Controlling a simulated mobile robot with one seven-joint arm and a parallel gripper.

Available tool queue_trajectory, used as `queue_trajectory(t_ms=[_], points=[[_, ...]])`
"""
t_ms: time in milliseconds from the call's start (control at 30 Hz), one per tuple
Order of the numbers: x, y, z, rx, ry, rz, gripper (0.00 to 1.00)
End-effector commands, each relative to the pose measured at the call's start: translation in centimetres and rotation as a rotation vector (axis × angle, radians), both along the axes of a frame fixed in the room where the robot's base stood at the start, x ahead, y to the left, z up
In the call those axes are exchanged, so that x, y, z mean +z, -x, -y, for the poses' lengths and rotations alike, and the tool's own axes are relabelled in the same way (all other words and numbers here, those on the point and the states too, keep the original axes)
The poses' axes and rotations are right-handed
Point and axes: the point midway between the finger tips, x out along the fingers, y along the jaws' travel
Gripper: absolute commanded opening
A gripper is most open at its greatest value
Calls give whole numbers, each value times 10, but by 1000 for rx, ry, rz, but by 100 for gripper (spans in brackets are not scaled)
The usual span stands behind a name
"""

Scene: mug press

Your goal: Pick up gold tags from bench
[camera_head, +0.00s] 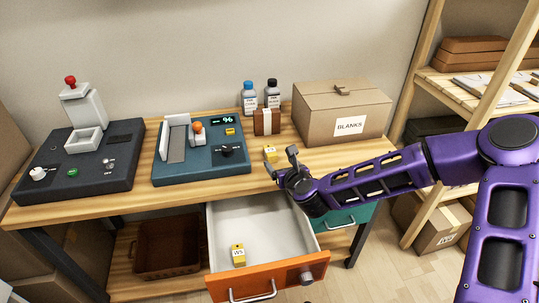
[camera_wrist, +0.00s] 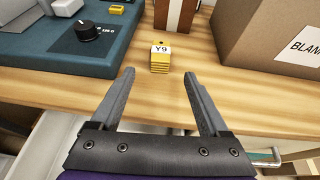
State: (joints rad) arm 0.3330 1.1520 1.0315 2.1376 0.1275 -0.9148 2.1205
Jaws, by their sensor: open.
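A stack of gold tags (camera_head: 270,153) lies on the wooden bench, right of the teal press. In the wrist view the stack (camera_wrist: 160,62) shows a white label reading "Y9" and lies ahead of my fingertips, roughly midway between them. My gripper (camera_wrist: 159,76) is open and empty, with both fingers pointing at the stack but apart from it. In the head view my gripper (camera_head: 279,163) is over the bench's front edge, just right of the tags.
An open orange-fronted drawer (camera_head: 278,276) below holds another yellow tag (camera_head: 238,254). A "BLANKS" box (camera_head: 315,104), a brown-and-white block (camera_head: 267,122) and two bottles stand behind. The teal press (camera_head: 200,160) and dark machine (camera_head: 85,170) are left.

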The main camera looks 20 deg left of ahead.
Motion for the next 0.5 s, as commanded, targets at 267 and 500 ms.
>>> queue_trajectory(t_ms=[267,500], points=[[-20,-37,-27,2,2,0,79],[-25,-49,-35,2,2,1,79]])
